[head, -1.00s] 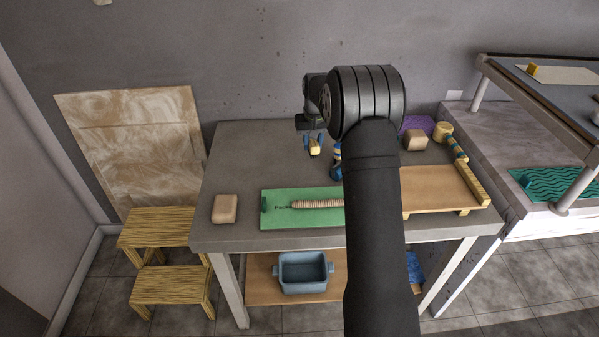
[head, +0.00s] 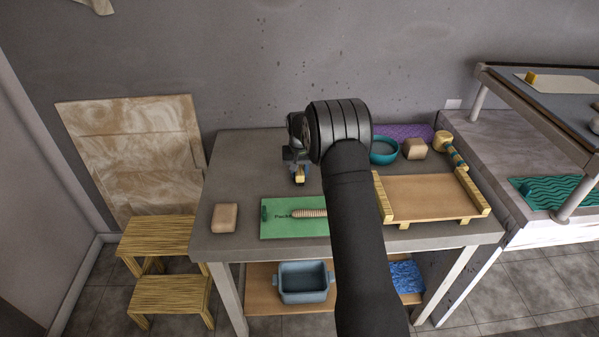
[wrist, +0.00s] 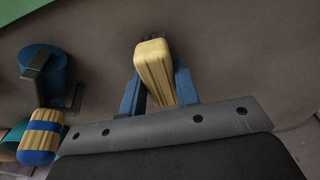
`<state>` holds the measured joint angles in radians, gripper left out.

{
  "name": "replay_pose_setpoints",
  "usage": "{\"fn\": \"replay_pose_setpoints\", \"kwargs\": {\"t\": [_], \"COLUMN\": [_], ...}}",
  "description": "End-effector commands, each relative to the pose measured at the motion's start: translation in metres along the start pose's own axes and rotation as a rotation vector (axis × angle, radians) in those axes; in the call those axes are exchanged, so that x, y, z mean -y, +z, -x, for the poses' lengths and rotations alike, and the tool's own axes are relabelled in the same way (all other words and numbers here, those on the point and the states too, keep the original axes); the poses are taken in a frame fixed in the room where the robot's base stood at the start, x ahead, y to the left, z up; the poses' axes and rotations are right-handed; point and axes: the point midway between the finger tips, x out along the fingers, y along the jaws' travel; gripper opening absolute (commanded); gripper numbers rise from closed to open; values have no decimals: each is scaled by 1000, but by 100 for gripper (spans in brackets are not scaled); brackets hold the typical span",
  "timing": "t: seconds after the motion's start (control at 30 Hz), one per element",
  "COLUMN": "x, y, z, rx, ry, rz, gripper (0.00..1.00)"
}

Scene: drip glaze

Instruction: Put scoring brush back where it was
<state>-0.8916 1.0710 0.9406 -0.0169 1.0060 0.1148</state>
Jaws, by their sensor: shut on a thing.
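My gripper (head: 298,168) is over the back middle of the grey table, with its fingers pointing down. It is shut on the scoring brush (head: 300,178), a small pale wooden block. In the wrist view the brush (wrist: 154,65) sits between the blue fingers (wrist: 158,95), with dark bristles at its far end. I cannot tell its exact height above the table. The green board (head: 283,231) with printed lettering lies in front of the gripper, a ribbed wooden piece (head: 308,213) on it.
A beige block (head: 225,217) lies at left. A wooden tray (head: 430,196), teal bowl (head: 383,151) and mallet-like tool (head: 443,141) are at right. In the wrist view, a blue round item (wrist: 45,68) and a blue-banded wooden tool (wrist: 40,137) are left of the brush. My arm hides mid-table.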

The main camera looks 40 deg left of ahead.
Motion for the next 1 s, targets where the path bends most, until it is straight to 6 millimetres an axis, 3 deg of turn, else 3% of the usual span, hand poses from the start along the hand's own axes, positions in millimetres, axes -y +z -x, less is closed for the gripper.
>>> {"fn": "replay_pose_setpoints", "kwargs": {"t": [0.37, 0.4, 0.5, 0.83, 1.0], "x": [0, 0, 0, 0, 0], "y": [0, 0, 0, 0, -1], "z": [-6, -6, -6, -3, 18], "rx": [-1, -2, -2, -2, -4], "ry": [0, 0, 0, 0, -1], "rz": [0, 0, 0, 0, 0], "gripper": [10, 31, 50, 50, 50]}}
